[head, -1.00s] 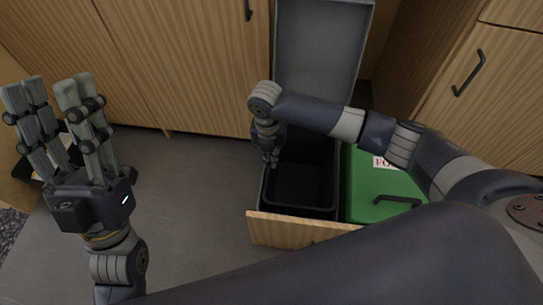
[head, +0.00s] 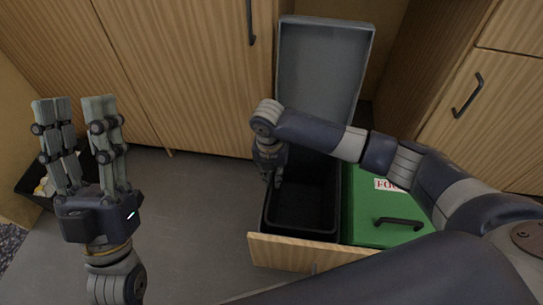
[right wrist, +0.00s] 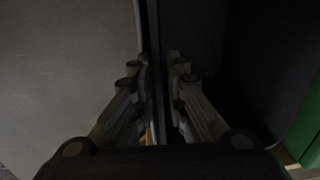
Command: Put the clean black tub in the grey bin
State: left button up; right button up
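The grey bin (head: 265,217) stands in a pulled-out drawer, its grey lid (head: 322,65) up and its dark inside looking empty. My right gripper (head: 272,180) points down at the bin's left edge. In the right wrist view its fingers (right wrist: 158,65) lie close on either side of a thin dark upright wall, and I cannot tell whether they press on it. My left gripper (head: 80,108) is raised at the left, fingers up and apart, with nothing between them. I cannot make out a clean black tub for certain.
A black container (head: 33,198) with pale yellowish things in it sits at the left, partly behind my left gripper. A green-lidded bin (head: 375,215) with a red-lettered label adjoins the grey bin.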

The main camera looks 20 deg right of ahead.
notch_tip(320, 180, up, 11)
jog(key=p, duration=0.4)
jog(key=s+a+r+m+t+y, duration=0.25)
jog(key=a+m+t+y, duration=0.25)
jog(key=a+m+y, duration=0.75)
pick_arm(q)
jog(key=w+f+g+y, duration=0.2)
jog(key=f+g, duration=0.4)
jog(key=f, duration=0.3)
jog(key=w+f+g+y, duration=0.2)
jog(key=w+f+g, duration=0.3)
jog(key=f, duration=0.4)
jog(key=shift+a+f+g, duration=0.3)
jog(key=shift+a+g, duration=0.05)
jog(key=shift+g, duration=0.05)
pick_arm(e)
jog(key=s+d+r+m+t+h, duration=0.3)
jog(key=d+r+m+t+h, duration=0.5)
jog(key=m, duration=0.7)
jog(key=d+r+t, duration=0.2)
jog(key=d+r, duration=0.2)
jog(key=shift+d+r+m+t, duration=0.2)
jog(key=shift+d+m+t, duration=0.1)
jog(key=shift+m+t, duration=0.1)
pick_arm(q)
jog(key=shift+f, duration=0.1)
pick_arm(e)
jog(key=shift+s+f, duration=0.1)
